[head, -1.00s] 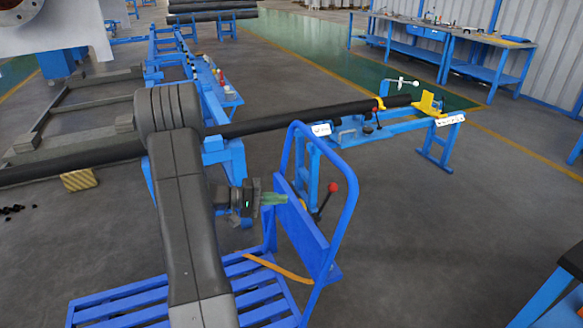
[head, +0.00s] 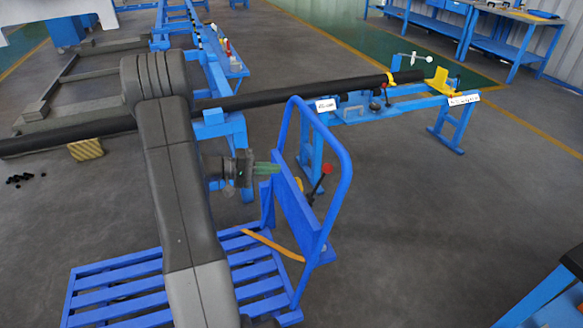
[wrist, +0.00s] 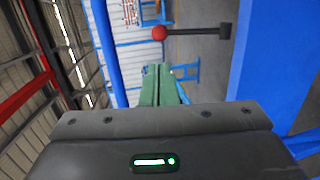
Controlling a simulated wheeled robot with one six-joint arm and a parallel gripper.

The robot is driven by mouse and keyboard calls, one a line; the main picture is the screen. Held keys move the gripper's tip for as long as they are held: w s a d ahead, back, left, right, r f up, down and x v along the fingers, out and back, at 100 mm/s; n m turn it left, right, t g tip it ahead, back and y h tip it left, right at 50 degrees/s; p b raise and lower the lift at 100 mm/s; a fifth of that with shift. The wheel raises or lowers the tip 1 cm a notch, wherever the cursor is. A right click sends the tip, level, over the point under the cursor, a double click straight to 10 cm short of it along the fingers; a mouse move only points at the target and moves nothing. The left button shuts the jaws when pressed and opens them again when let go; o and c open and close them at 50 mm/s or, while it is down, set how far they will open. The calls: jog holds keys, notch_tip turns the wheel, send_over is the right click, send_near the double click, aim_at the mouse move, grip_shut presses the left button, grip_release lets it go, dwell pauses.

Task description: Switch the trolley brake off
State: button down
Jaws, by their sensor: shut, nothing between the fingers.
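The blue trolley (head: 170,293) has a slatted deck and a tall tubular handle (head: 347,190) with a blue panel (head: 300,222). A lever with a red ball knob (head: 327,168) on a dark rod stands just beyond the panel, tilted; I take it for the brake. In the wrist view the red knob (wrist: 159,33) and its dark rod (wrist: 195,31) lie ahead of the fingers, apart from them. My gripper (head: 275,169) has green fingers, shut and empty, at the near side of the panel's top. The fingers also show in the wrist view (wrist: 158,85). Whether they touch the panel cannot be told.
A long black pipe (head: 280,97) lies across blue stands behind the trolley. A blue table (head: 545,310) stands at the lower right. Grey floor (head: 430,240) is clear right of the trolley.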

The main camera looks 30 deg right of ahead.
jog(key=p, duration=0.3)
send_near(330, 170)
jog(key=d+f, duration=0.2)
jog(key=d, duration=0.3)
jog(key=shift+w+d+r, duration=0.15)
jog(key=shift+w+r, duration=0.05)
jog(key=shift+d+b, duration=0.1)
jog(key=shift+b, duration=0.3)
jog(key=shift+s+d+f+y+b, duration=0.1)
jog(key=shift+d+f+y+b, duration=0.05)
jog(key=shift+d+y+b, duration=0.6)
jog(key=d+y+b, duration=0.1)
jog(key=d+f+y+b, duration=0.1)
jog(key=d+f+t+y+b, duration=0.1)
jog(key=d+y, duration=0.1)
jog(key=shift+s+d, duration=0.15)
jog(key=shift+s, duration=0.05)
jog(key=d+f+y+b, duration=0.3)
jog(key=d+f, duration=0.1)
jog(key=f, duration=0.2)
jog(key=shift+s+d+n, duration=0.3)
jog(key=shift+d+n, duration=0.05)
jog(key=shift+n, duration=0.05)
jog(key=shift+s+f, duration=0.1)
jog(key=shift+f, duration=0.25)
